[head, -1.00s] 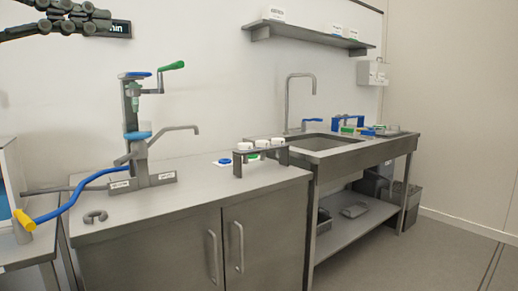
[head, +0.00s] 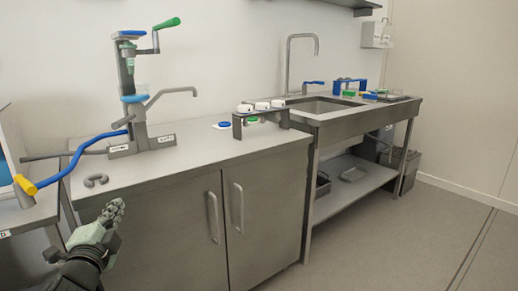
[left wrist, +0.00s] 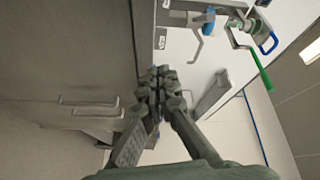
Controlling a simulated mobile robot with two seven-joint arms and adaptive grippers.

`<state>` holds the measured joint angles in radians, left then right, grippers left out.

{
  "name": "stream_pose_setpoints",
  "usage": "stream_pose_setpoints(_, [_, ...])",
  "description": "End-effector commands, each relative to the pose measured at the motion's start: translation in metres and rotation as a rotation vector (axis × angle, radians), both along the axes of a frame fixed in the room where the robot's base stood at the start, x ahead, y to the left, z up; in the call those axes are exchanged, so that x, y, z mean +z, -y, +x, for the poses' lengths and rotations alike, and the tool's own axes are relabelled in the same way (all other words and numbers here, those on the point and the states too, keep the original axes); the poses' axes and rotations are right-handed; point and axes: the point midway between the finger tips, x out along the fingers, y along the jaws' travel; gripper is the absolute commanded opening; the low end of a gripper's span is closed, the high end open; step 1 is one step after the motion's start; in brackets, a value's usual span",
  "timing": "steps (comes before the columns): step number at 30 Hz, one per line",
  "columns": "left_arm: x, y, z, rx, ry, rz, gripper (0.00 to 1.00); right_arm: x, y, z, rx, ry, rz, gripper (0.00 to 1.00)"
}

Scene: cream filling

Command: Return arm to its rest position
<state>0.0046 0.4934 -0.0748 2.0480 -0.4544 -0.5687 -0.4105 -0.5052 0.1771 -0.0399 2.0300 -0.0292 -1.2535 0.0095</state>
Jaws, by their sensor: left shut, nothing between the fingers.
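My left gripper (head: 112,212) is at the lower left of the head view, in front of the steel cabinet and below the counter's front edge. It is shut and empty. In the left wrist view its closed fingers (left wrist: 158,82) point towards the counter. The filling machine (head: 135,90), with a green-handled crank and a blue lever, stands upright on the counter, apart from the gripper. It also shows at the top right of the left wrist view (left wrist: 235,18). My right gripper is not in view.
A grey C-shaped piece (head: 96,181) lies near the counter's front left edge. A small rack (head: 262,116) with white-topped items stands at the counter's right end. Cabinet handles (head: 212,216) stick out at the front. The sink bench (head: 365,115) stands to the right. The floor is clear.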

Motion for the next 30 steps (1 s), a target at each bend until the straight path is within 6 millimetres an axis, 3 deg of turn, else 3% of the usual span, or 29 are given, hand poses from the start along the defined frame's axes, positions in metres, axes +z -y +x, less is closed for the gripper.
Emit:
stream_pose_setpoints(1, [-0.041, -0.003, -0.011, 0.033, -0.085, -0.096, 0.00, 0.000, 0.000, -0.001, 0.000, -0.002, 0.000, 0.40])
stream_pose_setpoints(6, [-0.161, -0.004, -0.063, 0.165, -0.344, -0.387, 0.00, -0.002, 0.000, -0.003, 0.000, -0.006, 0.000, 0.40])
stream_pose_setpoints(8, [-0.201, -0.001, -0.087, 0.218, -0.435, -0.480, 0.00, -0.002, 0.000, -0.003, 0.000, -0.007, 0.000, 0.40])
stream_pose_setpoints(12, [-0.282, 0.014, -0.155, 0.357, -0.642, -0.680, 0.00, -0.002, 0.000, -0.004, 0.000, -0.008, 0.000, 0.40])
stream_pose_setpoints(15, [-0.328, 0.029, -0.208, 0.461, -0.778, -0.800, 0.00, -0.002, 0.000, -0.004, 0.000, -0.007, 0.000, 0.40])
stream_pose_setpoints(18, [-0.359, 0.043, -0.254, 0.552, -0.887, -0.893, 0.00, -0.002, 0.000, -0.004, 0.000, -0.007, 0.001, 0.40])
stream_pose_setpoints(22, [-0.382, 0.057, -0.295, 0.635, -0.981, -0.965, 0.00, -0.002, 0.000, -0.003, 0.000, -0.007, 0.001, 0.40])
stream_pose_setpoints(25, [-0.388, 0.062, -0.310, 0.665, -1.013, -0.990, 0.00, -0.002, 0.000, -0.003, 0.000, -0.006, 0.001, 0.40])
stream_pose_setpoints(30, [-0.390, 0.063, -0.314, 0.674, -1.023, -0.996, 0.00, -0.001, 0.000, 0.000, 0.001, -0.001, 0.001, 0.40])
